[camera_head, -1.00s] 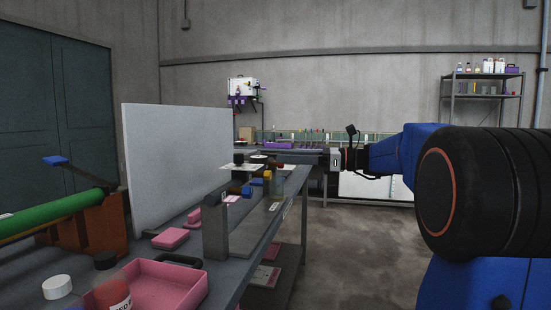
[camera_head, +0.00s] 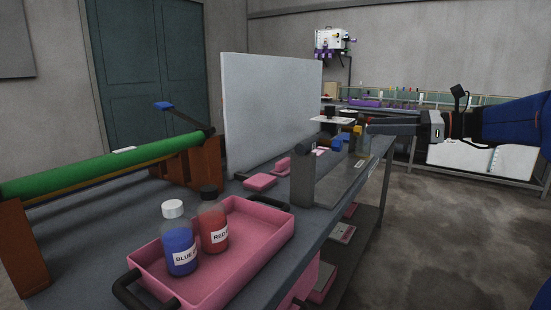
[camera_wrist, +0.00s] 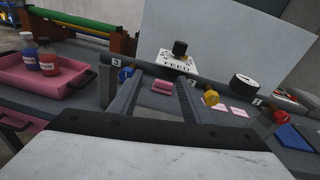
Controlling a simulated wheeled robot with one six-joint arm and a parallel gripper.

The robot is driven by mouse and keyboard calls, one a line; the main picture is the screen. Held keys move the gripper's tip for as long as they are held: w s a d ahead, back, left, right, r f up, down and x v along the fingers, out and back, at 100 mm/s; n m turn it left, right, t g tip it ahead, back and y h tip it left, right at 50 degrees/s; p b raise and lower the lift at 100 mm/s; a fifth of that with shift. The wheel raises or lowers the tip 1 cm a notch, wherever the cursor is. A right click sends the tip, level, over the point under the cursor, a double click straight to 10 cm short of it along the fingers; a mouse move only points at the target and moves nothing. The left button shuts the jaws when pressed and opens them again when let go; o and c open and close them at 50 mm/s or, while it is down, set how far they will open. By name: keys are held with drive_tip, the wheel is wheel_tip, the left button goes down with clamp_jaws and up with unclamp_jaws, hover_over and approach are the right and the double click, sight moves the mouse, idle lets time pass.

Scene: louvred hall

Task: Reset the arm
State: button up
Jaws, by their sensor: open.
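My arm reaches in from the right in the head view. My gripper (camera_head: 372,128) points left, beyond the near end of the workbench (camera_head: 352,178). In the wrist view my gripper (camera_wrist: 160,78) shows two dark fingers spread apart with nothing held between them. Behind and between them lie a pink block (camera_wrist: 162,87) and a white FEED plate (camera_wrist: 176,62) with a dark knob. It is too small to tell how high the fingers are above the bench.
A pink tray (camera_head: 246,268) holds a blue bottle (camera_head: 180,246) and a red bottle (camera_head: 213,228). A green roller (camera_head: 110,163) and a white upright panel (camera_head: 270,110) stand on the bench. A row of numbered coloured valves (camera_wrist: 211,98) lies near my fingers. Open floor (camera_head: 450,240) is at right.

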drive_tip(key=s+a+f+n+g+h, duration=0.25)
drive_tip(key=s+a+f+n, duration=0.25)
drive_tip(key=s+f, duration=0.35)
drive_tip(key=s+a+f+n+g+h, duration=0.2)
drive_tip(key=s+a+f+n+h, duration=0.25)
drive_tip(key=s+f, duration=0.45)
drive_tip(key=s+d+f+n+h, duration=0.3)
drive_tip(key=s+f+n, duration=0.3)
drive_tip(key=f+n, duration=0.1)
drive_tip(key=s+d+f+n+h, duration=0.3)
drive_tip(key=s+f+n+h, duration=0.1)
drive_tip(key=s+f+n, duration=0.2)
wheel_tip(320, 180, down, 2)
drive_tip(key=shift+s+f+n, duration=0.15)
drive_tip(key=shift+s+n, duration=0.2)
drive_tip(key=shift+s, duration=0.4)
drive_tip(key=shift+t, duration=0.25)
